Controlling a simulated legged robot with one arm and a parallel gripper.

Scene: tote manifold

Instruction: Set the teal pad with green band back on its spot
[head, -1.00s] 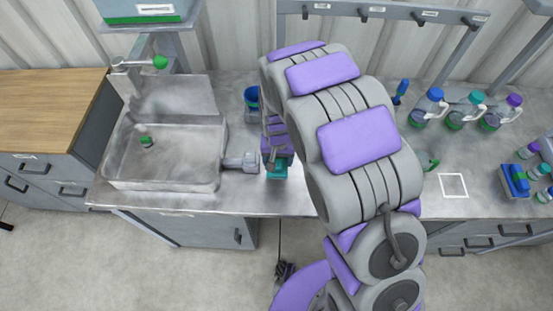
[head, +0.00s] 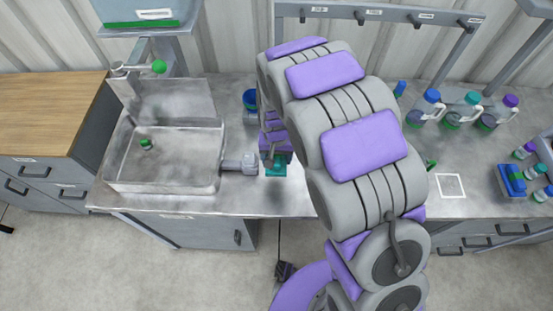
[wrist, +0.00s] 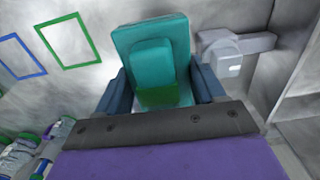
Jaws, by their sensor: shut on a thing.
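The teal pad with a green band (wrist: 157,62) is between the two dark blue fingers of my gripper (wrist: 163,86) in the wrist view, and the gripper is shut on it. The green band is at the pad's near end. In the head view the teal pad (head: 276,168) is at the counter's front part, just right of the sink fitting, below my gripper (head: 275,155). A green outline (wrist: 67,40) and a blue outline (wrist: 18,57) are marked on the counter in the wrist view. I cannot tell whether the pad touches the counter.
The grey sink fitting (head: 240,165) is close to the pad's left, beside the sink basin (head: 165,183). A blue cup (head: 250,98) stands behind. Several jugs (head: 472,112) and a white outline (head: 450,186) are to the right. My arm hides the counter's middle.

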